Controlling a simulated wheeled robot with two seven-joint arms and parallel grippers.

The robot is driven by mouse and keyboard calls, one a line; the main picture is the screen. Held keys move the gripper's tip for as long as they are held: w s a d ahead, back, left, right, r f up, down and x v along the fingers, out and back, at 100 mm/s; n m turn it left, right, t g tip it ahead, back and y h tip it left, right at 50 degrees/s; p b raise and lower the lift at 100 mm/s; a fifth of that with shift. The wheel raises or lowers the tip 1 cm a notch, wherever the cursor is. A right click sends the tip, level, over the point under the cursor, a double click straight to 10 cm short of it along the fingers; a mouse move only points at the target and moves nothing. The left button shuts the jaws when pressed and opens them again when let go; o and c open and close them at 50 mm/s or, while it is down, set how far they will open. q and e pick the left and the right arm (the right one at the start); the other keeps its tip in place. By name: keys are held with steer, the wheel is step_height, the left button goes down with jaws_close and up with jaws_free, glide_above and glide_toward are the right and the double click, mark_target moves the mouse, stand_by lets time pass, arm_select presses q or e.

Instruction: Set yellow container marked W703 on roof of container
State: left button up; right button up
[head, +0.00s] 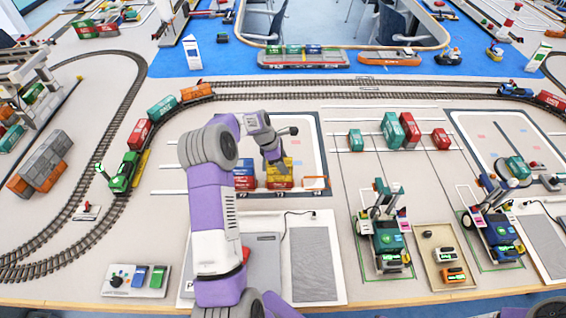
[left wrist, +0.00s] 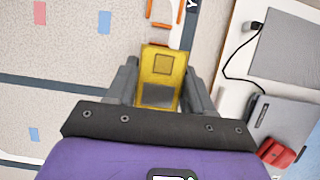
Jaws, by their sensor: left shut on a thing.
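My left gripper (head: 277,166) is shut on a yellow container (head: 287,163). In the left wrist view the yellow container (left wrist: 164,64) sits between the two fingers of the gripper (left wrist: 160,88). Its marking cannot be read. My arm partly hides this group. My right gripper is not in view.
An orange frame (head: 316,182) stands right of the stack. Green and red containers (head: 391,130) stand further right. Two wheeled yard vehicles (head: 388,235) (head: 497,228) are at the right front. Rail track (head: 330,90) runs behind. The marked pad around the stack has bare room.

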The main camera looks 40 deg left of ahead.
arm_select(q)
steer(key=shift+f, duration=0.1)
steer(key=o, duration=1.1)
steer(key=p+v, duration=0.1)
steer(key=v, duration=1.1)
steer(key=shift+r+p, duration=0.25)
steer(key=shift+p, duration=0.05)
steer(key=shift+d, duration=0.1)
